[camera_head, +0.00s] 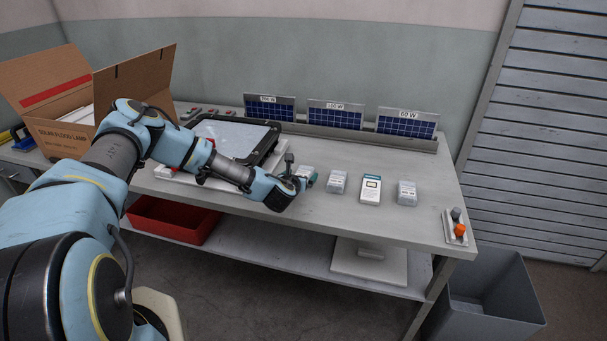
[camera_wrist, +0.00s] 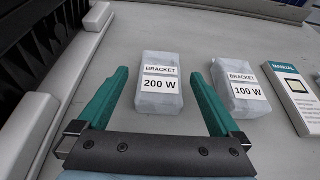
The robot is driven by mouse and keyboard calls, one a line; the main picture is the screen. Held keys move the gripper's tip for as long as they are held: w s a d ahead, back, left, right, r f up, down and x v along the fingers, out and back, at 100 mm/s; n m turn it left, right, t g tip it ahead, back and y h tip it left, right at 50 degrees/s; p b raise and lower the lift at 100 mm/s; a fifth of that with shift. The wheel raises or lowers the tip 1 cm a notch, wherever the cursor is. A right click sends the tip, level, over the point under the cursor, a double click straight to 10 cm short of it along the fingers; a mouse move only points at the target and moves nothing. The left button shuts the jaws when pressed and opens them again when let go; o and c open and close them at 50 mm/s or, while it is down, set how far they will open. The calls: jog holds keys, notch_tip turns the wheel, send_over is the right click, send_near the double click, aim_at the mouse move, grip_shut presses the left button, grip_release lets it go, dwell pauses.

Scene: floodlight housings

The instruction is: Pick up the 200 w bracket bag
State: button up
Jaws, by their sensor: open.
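The 200 W bracket bag (camera_wrist: 160,84) is a pale wrapped packet with a white label reading "BRACKET 200 W". In the wrist view it lies on the bench just ahead of and between the two green fingers of my gripper (camera_wrist: 161,100). The fingers are apart and empty, one on each side of the bag's near end. In the head view my gripper (camera_head: 303,178) is low over the bench, and the 200 W bag (camera_head: 306,171) is partly hidden by it.
The 100 W bag (camera_wrist: 240,88) lies close to the right finger. A manual box (camera_head: 371,189) and another bag (camera_head: 407,192) lie farther right. The black-framed floodlight housing (camera_head: 235,138) is at the left. Panels (camera_head: 335,115) stand behind. Bare bench lies in front.

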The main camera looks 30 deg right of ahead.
aim_at(304, 172)
jog(key=shift+p+x, duration=0.55)
jog(key=shift+x, duration=1.15)
jog(key=shift+r, duration=0.1)
jog(key=c, duration=1.5)
jog(key=shift+r, duration=0.1)
